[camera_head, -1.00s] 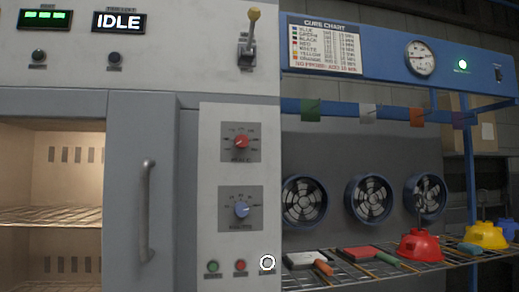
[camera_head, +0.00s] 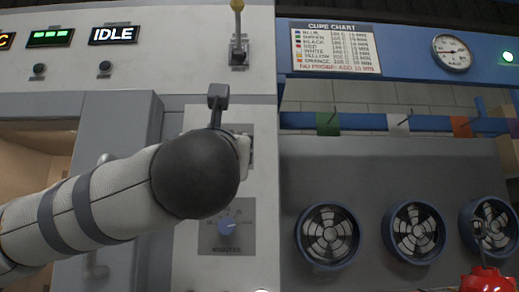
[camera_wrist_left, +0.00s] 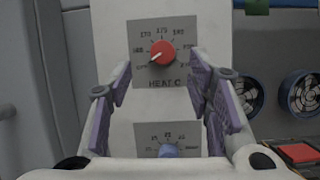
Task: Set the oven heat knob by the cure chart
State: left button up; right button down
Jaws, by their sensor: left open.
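In the left wrist view the red heat knob (camera_wrist_left: 162,52) sits on a grey dial plate marked HEAT C, its pointer toward the lower left. My left gripper (camera_wrist_left: 160,80) is open, its purple-padded fingers apart below and to either side of the knob, not visibly gripping it. In the head view my left arm and gripper (camera_head: 218,105) hide the heat knob. The blue minutes knob (camera_head: 226,226) is below; it also shows in the left wrist view (camera_wrist_left: 169,151). The cure chart (camera_head: 335,50) hangs at the upper right, its figures small. My right gripper is not in view.
A lever (camera_head: 238,35) stands above the dials, beside an IDLE display (camera_head: 113,35). The oven door handle (camera_head: 97,270) is partly behind my arm.

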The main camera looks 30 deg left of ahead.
pick_arm(q)
jog(key=p+x, duration=0.1)
jog(key=x, duration=0.5)
jog(key=shift+d, duration=0.15)
grip_shut()
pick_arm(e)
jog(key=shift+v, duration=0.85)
pick_arm(q)
jog(key=shift+m+p, duration=0.3)
jog(key=shift+m, duration=0.1)
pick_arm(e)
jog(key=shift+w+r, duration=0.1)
pick_arm(q)
jog(key=m+h+p, duration=0.2)
jog(key=m, duration=0.1)
jog(key=m+t+h+p, duration=0.1)
jog(key=m+p, duration=0.1)
jog(key=m, duration=0.2)
jog(key=m+h+p, duration=0.2)
jog(key=m+p, duration=0.1)
jog(key=shift+s+r+m+t+h, duration=0.1)
jog(key=shift+r+m+t+h, duration=0.1)
jog(key=shift+m+t+h, duration=0.15)
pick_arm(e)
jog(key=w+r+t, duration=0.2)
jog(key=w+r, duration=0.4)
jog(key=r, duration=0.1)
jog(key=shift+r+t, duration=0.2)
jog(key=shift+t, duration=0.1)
